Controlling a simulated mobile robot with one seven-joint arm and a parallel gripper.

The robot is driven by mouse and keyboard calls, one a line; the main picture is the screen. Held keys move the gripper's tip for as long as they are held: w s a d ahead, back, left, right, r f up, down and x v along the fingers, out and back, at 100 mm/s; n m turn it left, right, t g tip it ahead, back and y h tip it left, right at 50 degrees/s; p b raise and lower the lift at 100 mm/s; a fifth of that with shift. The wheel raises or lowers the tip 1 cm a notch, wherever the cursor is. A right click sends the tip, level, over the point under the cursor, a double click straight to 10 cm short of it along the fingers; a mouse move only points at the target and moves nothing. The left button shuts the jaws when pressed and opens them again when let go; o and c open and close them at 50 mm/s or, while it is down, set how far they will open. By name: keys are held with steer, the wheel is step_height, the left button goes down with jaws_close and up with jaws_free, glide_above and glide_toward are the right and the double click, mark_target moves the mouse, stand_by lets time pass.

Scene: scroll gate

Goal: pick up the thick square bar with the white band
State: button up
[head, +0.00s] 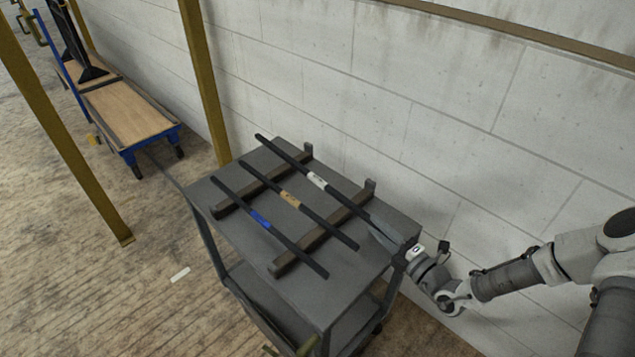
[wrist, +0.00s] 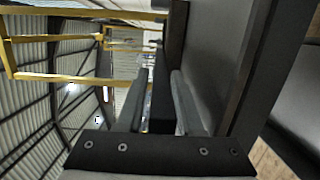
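The dark square bar with the white band (head: 316,180) lies across two wooden rests on the grey cart, farthest back of three bars. Its right end runs to my gripper (head: 378,226) at the cart's right edge. In the wrist view, a dark bar (wrist: 162,108) lies lengthwise between the two grey fingers of my gripper (wrist: 158,80). The fingers are close to its sides; I cannot tell whether both touch it. The white band is not visible in the wrist view.
A bar with a tan band (head: 290,200) and a bar with a blue band (head: 260,219) lie parallel in front. The wooden rests (head: 330,226) have raised ends by the wall. A block wall (head: 420,120) stands close behind the cart (head: 400,219). A blue trolley (head: 125,110) stands far left.

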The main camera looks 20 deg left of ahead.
jaws_close()
stand_by(1.3)
steer(key=shift+r, duration=0.2)
